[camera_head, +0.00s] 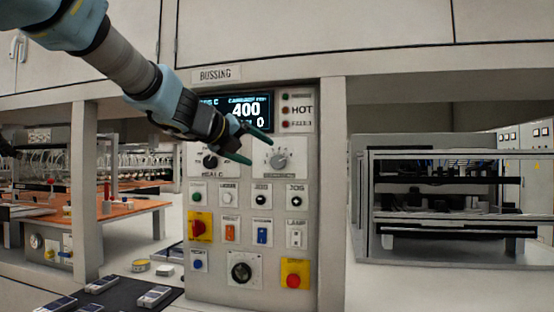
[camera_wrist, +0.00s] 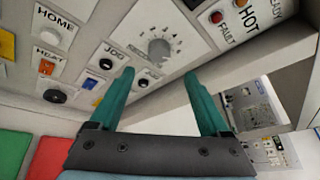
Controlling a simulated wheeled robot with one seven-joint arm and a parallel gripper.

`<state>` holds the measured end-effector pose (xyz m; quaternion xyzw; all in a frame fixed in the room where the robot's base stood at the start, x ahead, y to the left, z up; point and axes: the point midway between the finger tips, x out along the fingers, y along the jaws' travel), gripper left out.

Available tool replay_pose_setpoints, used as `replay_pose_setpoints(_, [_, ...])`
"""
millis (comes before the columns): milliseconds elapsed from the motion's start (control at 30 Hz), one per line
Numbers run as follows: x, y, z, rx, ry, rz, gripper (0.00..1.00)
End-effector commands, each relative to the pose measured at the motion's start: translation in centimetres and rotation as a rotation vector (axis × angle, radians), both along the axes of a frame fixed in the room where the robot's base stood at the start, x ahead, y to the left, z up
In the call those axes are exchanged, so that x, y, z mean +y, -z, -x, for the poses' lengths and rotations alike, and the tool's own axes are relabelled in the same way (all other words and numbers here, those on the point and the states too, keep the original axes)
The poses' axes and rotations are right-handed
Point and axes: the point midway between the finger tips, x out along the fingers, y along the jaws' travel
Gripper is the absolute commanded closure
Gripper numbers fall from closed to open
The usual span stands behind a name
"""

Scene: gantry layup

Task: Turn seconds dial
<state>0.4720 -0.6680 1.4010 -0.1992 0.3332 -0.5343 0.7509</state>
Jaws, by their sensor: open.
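The seconds dial is a grey round knob (camera_head: 278,160) on a white scale plate, on the upper right of the control panel (camera_head: 222,284). The label under it is too small to read surely. In the wrist view the dial (camera_wrist: 158,48) sits ahead of and between the fingertips. My gripper (camera_head: 261,151) has two green fingers spread apart and empty, just left of the dial in the head view. The fingers also show in the wrist view (camera_wrist: 159,73), with their tips short of the knob and no contact visible.
A black knob (camera_head: 210,161) sits left of the dial, partly behind my gripper. A display (camera_head: 246,112) reading 400 is above. Several buttons and switches lie below, with a red emergency button (camera_head: 293,281) low right. A frame post (camera_head: 332,200) stands right of the panel.

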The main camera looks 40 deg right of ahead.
Motion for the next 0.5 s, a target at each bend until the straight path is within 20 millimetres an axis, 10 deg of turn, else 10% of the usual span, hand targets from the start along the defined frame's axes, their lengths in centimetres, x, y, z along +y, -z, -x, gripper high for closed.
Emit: replay_pose_setpoints(500, [-7.5,2.3,-1.7,0.005,-0.002,0.000,0.20])
